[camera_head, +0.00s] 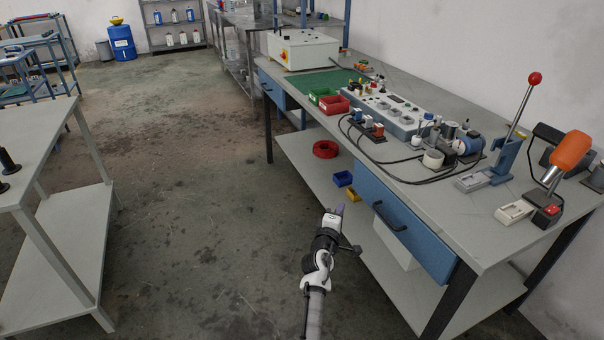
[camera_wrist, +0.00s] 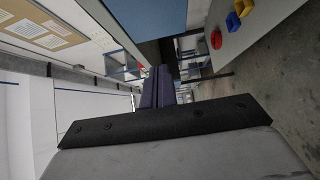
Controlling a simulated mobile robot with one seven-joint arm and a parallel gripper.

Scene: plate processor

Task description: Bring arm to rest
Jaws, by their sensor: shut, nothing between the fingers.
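My gripper (camera_head: 339,209) is at the lower middle of the head view, at the end of my white and black arm. It is in the open aisle, just left of the workbench and beside its blue drawer (camera_head: 404,219). In the wrist view the two dark fingers (camera_wrist: 158,88) lie together at the centre, shut with nothing between them. The gripper appears apart from the bench.
The workbench (camera_head: 450,222) on the right carries a lever press (camera_head: 510,145), an orange-handled tool (camera_head: 570,152), sockets and red and green bins. Its lower shelf holds a red coil (camera_head: 325,149) and small bins. Another table (camera_head: 45,131) stands left. The floor between is clear.

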